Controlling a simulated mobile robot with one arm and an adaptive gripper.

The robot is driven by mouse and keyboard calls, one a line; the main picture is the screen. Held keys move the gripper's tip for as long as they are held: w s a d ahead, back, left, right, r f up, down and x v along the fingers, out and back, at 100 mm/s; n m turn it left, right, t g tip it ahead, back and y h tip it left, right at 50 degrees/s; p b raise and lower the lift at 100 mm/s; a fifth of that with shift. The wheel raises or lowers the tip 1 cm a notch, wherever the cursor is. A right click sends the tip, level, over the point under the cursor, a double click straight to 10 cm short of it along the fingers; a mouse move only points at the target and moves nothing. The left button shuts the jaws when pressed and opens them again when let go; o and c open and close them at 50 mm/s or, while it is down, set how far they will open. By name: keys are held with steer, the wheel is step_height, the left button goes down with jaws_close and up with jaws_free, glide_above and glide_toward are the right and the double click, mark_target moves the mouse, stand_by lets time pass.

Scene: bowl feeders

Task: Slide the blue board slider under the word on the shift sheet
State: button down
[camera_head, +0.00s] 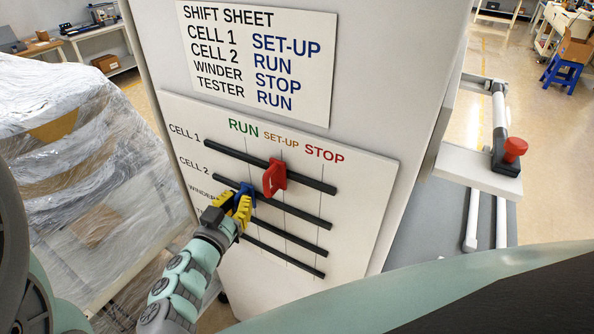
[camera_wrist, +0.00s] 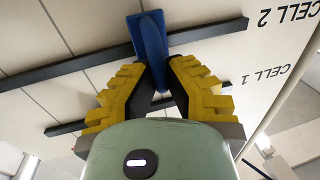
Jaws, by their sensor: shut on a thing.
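The shift sheet (camera_head: 262,108) lists CELL 1 SET-UP, CELL 2 RUN, WINDER STOP and TESTER RUN. Below it, the board (camera_head: 365,190) has dark rails and the column words RUN (camera_head: 243,128), SET-UP and STOP. The blue slider (camera_head: 245,190) sits on the CELL 2 rail (camera_head: 300,213), roughly under RUN; exact alignment with the column line is hard to tell. My gripper (camera_head: 240,203), with yellow fingers, is shut on it from below. In the wrist view, the blue slider (camera_wrist: 152,45) stands between the fingertips (camera_wrist: 157,85), its lower part partly hidden.
A red slider (camera_head: 273,177) is on the CELL 1 rail near the SET-UP line, up and right of my gripper. A plastic-wrapped stack (camera_head: 85,180) stands left of the board's cabinet. A red button (camera_head: 514,149) is on a ledge at right.

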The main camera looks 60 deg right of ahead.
steer(key=c, duration=1)
jaws_free()
steer(key=shift+w, duration=0.1)
steer(key=v, duration=1.2)
steer(key=shift+r, duration=0.15)
